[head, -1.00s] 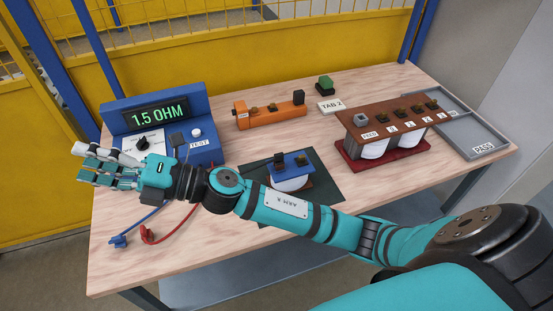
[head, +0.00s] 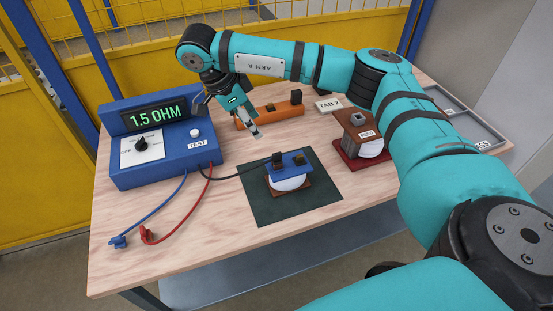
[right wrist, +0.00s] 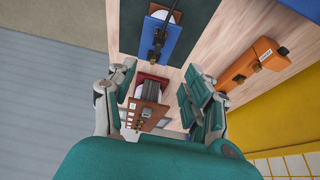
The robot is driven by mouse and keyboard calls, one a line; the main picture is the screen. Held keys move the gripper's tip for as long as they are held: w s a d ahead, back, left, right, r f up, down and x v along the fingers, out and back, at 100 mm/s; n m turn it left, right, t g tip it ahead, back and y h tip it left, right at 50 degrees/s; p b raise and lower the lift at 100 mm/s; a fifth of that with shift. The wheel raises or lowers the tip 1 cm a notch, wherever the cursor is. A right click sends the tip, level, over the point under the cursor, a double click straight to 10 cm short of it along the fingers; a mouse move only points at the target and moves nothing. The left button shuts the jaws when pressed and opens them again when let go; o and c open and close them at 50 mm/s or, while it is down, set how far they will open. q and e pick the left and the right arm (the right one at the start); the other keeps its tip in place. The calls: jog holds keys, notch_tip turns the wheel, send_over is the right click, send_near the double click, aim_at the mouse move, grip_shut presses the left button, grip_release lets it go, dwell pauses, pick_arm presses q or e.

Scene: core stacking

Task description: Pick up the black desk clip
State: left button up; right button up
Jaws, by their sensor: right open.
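A black clip (head: 277,159) sits on the left end of a blue bar (head: 288,165) on top of a white coil with a brown base. A black lead runs from it left to the blue tester. In the right wrist view a dark clip (right wrist: 159,38) shows on the blue bar. My right gripper (head: 257,132) hangs above the table behind the coil and in front of the orange fixture, fingers down. It is open and empty, apart from the clip; its fingers spread wide in the right wrist view (right wrist: 158,104). My left gripper is not in view.
The blue tester (head: 167,177) reads 1.5 OHM. Blue (head: 119,242) and red (head: 148,237) leads lie at the front left. The orange fixture (head: 271,112), TAB 2 sign (head: 328,105) and brown stand (head: 354,118) lie behind and right. The dark mat (head: 262,210) has bare space in front.

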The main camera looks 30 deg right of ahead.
aim_at(274, 154)
jog(key=x, duration=1.1)
jog(key=shift+s+f, duration=0.1)
jog(key=p+x, duration=0.2)
jog(key=x, duration=0.2)
jog(key=shift+s+d+f, duration=0.15)
jog(key=shift+d+f, duration=0.05)
jog(key=shift+f, duration=0.1)
jog(key=shift+d+f, duration=0.1)
jog(key=shift+f, duration=0.2)
jog(key=shift+c, duration=0.4)
grip_shut()
